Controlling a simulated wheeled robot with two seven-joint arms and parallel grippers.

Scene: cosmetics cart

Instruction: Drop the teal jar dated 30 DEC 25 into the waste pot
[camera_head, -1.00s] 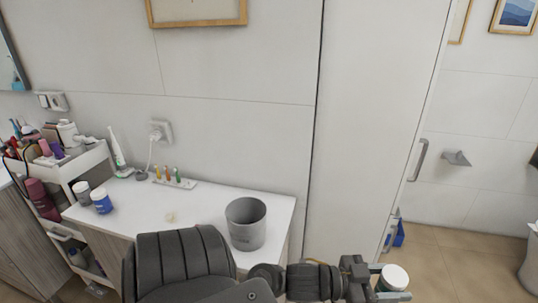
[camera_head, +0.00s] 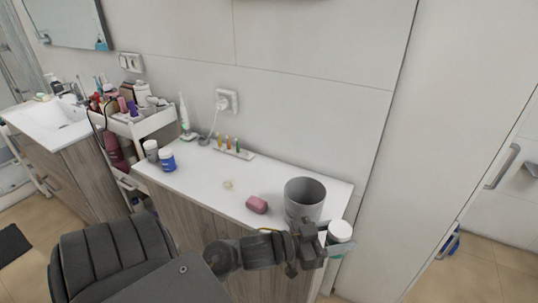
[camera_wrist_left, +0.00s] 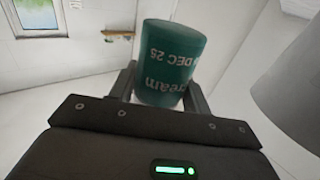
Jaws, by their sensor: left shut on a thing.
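My left gripper (camera_head: 322,246) is shut on the teal jar (camera_wrist_left: 170,62), held between its two fingers. In the wrist view the label reads "DEC 25" and part of "cream", upside down in the picture; the day number is cut off. In the head view the jar (camera_head: 340,233) shows its white top, just right of and in front of the waste pot. The waste pot (camera_head: 304,200) is a grey, open cylinder at the right end of the white counter. Its grey wall also shows at the right of the wrist view (camera_wrist_left: 296,88). My right gripper is not in view.
A pink soap bar (camera_head: 257,205) lies left of the pot on the counter (camera_head: 205,185). A blue jar (camera_head: 167,161) and a grey jar (camera_head: 151,151) stand at the left end. A rack of small vials (camera_head: 233,150) is at the back. A tall cabinet (camera_head: 440,130) rises at right.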

